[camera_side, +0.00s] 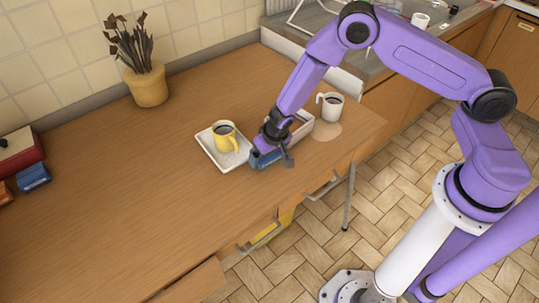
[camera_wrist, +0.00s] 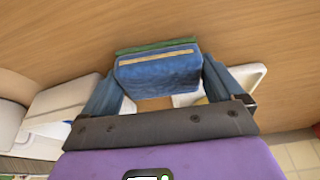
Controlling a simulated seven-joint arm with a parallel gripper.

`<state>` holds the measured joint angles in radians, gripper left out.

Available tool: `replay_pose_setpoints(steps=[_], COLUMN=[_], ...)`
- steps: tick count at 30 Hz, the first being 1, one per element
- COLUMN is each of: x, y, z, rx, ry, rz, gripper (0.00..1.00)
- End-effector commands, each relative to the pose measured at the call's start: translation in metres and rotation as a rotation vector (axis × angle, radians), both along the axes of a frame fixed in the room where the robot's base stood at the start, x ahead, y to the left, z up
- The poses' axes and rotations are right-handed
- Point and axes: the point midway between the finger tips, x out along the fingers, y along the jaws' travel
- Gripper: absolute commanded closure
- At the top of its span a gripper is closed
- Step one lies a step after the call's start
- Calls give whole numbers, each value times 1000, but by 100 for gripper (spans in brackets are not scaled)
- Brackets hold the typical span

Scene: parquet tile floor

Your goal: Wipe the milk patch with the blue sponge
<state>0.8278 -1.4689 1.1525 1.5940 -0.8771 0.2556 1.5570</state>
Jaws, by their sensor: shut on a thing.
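My gripper (camera_side: 271,149) is low over the wooden counter, between a square white tray and an open white box. It is shut on the blue sponge (camera_side: 262,159); in the wrist view the sponge (camera_wrist: 158,70), blue with a green layer on its far side, sits between the two fingers (camera_wrist: 160,80). I cannot tell whether the sponge touches the counter. The pale milk patch (camera_side: 326,131) lies on the counter to the right of my gripper, in front of a white mug (camera_side: 330,106), apart from the sponge.
The white tray (camera_side: 205,146) left of my gripper bears a yellow cup (camera_side: 224,138) of dark liquid. The white box (camera_side: 303,126) stands between my gripper and the patch. The counter's front edge is close by. A potted dry plant (camera_side: 147,85) stands at the back left.

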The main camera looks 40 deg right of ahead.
Motion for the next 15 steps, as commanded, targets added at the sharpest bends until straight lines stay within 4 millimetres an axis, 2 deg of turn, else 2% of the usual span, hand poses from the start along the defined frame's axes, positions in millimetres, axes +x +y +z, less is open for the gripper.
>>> replay_pose_setpoints(steps=[5,15], x=[0,1], y=[0,1], z=[3,36], rx=[1,3], ry=[-1,-3], rz=[-1,-1], gripper=[30,30])
